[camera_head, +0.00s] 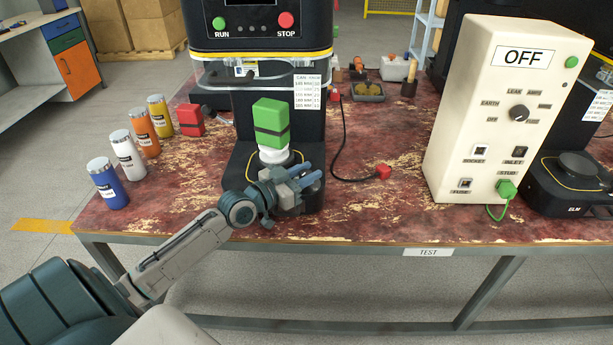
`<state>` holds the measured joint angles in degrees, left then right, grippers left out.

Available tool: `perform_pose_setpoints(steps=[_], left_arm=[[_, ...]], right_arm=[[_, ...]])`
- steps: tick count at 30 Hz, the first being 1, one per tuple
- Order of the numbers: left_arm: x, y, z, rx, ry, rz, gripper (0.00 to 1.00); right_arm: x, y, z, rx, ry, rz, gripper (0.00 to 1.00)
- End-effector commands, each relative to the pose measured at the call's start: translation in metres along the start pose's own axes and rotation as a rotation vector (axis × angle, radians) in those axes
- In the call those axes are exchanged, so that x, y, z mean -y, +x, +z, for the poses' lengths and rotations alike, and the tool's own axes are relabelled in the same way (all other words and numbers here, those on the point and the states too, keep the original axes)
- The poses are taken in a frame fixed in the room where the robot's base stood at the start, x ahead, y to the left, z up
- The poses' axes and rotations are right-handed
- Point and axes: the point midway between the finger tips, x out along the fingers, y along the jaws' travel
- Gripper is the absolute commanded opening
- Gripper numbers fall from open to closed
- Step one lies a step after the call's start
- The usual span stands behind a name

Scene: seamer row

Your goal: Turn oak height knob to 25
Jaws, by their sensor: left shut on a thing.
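The seamer (265,30) at centre has green RUN and red STOP buttons. A green block with a dark band (270,124) stands on its white round seat, above the black base (240,165). My left gripper (305,183) is at the front right of this base, shut on what appears to be the oak height knob. The fingers cover the knob, and its scale and pointer cannot be read. The machine's name label is hidden too. A card headed CAN and HEIGHT (308,91) is on the column, its small rows hard to read. My right gripper is out of view.
Blue, white, orange and yellow cans (108,184) and a red block (190,120) stand left. A cream tester (495,110) showing OFF stands right, beside the ELM machine base (570,200). A black cable with red plug (383,172) lies between. The table front edge is close.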

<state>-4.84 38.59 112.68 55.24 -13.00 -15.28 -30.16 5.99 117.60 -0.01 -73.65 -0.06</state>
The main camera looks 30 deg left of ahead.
Motion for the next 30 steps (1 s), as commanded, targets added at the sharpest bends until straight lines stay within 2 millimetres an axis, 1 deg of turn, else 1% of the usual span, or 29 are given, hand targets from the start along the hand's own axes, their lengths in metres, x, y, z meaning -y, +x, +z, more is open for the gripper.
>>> perform_pose_setpoints(steps=[4, 14, 15, 18, 26, 30], left_arm=[[0.0004, -0.0003, 0.0009, 0.002, 0.002, 0.001, 0.06], [0.0, -0.0009, 0.0031, 0.007, 0.001, 0.002, 0.06], [0.0, -0.0009, 0.0033, 0.008, 0.0, 0.002, 0.33], [-0.0001, -0.0009, 0.0033, 0.007, 0.0, 0.002, 0.49], [-0.0004, -0.001, 0.0026, 0.006, 0.0, 0.002, 0.49], [0.0, -0.0073, 0.0025, 0.009, 0.001, 0.001, 0.49]], right_arm=[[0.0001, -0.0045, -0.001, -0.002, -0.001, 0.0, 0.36], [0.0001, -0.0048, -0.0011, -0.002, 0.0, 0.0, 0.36], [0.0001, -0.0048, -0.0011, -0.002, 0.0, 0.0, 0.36], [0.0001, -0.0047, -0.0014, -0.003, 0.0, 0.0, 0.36], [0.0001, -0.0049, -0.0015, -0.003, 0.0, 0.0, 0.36], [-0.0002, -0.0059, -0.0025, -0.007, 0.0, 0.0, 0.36]])
